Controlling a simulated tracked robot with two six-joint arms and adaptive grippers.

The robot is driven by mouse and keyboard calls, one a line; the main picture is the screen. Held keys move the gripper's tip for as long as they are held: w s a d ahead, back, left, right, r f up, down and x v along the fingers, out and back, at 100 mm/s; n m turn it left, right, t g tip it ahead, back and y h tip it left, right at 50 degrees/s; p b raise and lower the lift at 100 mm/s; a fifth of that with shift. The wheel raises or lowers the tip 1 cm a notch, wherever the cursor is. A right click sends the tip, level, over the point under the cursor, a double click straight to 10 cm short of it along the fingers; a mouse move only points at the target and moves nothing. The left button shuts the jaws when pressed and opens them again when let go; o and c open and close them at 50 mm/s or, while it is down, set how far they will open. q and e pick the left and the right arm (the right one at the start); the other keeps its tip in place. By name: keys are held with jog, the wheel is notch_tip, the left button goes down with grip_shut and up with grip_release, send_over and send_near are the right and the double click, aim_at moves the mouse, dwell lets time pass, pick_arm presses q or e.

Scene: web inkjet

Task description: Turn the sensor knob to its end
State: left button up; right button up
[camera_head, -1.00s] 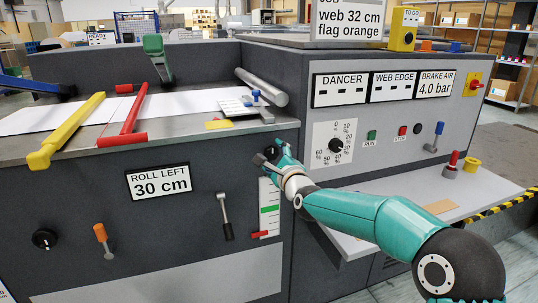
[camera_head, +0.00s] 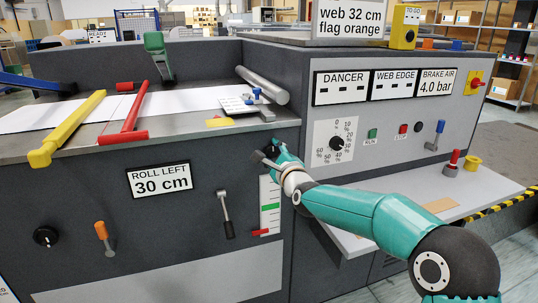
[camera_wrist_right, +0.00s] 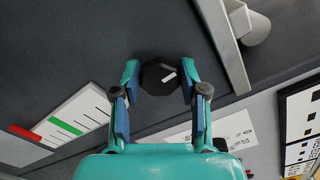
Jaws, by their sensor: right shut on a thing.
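In the right wrist view a black faceted knob (camera_wrist_right: 160,77) with a white mark sits between the fingertips of my right gripper (camera_wrist_right: 158,80). The gripper is shut on the knob, one finger on each side. In the head view my right gripper (camera_head: 270,156) reaches to the machine's dark front near its upper right corner, beside the vertical scale. There the gripper largely hides the knob. The white mark shows on the knob's face, but I cannot tell how far the knob is turned. My left gripper is not in view.
A white scale (camera_head: 270,207) with green and red marks is just below the gripper. A dial (camera_head: 336,144) with percent marks is to the right. A silver roller (camera_head: 262,86) lies above. A grey shelf (camera_head: 480,190) juts out under my right arm. Levers stand at the left.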

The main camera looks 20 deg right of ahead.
jog(key=shift+f, duration=0.35)
